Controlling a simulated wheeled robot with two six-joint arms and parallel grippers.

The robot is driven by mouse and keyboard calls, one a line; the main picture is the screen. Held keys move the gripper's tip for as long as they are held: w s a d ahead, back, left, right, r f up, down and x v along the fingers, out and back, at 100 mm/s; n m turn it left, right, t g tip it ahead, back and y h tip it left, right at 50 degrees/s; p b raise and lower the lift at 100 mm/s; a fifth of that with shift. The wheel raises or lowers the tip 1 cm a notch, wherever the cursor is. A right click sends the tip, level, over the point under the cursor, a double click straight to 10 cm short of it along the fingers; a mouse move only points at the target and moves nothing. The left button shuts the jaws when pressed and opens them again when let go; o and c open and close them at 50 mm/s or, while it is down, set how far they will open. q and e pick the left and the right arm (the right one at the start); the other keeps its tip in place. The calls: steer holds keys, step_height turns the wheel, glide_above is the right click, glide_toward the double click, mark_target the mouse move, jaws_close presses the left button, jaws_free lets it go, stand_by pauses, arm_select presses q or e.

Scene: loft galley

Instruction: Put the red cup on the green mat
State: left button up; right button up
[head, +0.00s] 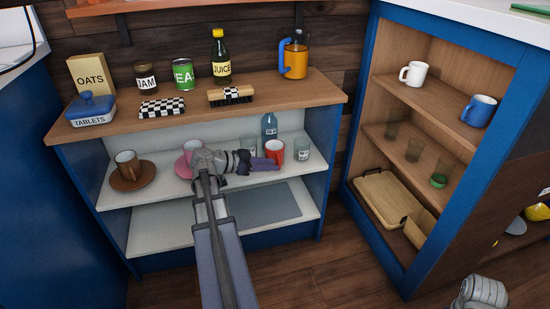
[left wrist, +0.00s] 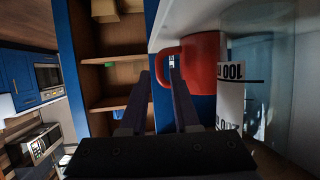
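A flat green thing (head: 530,8), perhaps the green mat, shows partly on the white counter at top right. My right gripper's fingers are out of view.
The lower shelf (head: 165,230) holds only a grey flat sheet.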

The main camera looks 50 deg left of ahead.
mark_target(280, 165)
arm_select(q)
steer(key=b+x, duration=0.1)
steer(key=x, duration=0.3)
steer(key=shift+w+d, duration=0.1)
steer(key=shift+w, duration=0.15)
jaws_close()
stand_by(1.1)
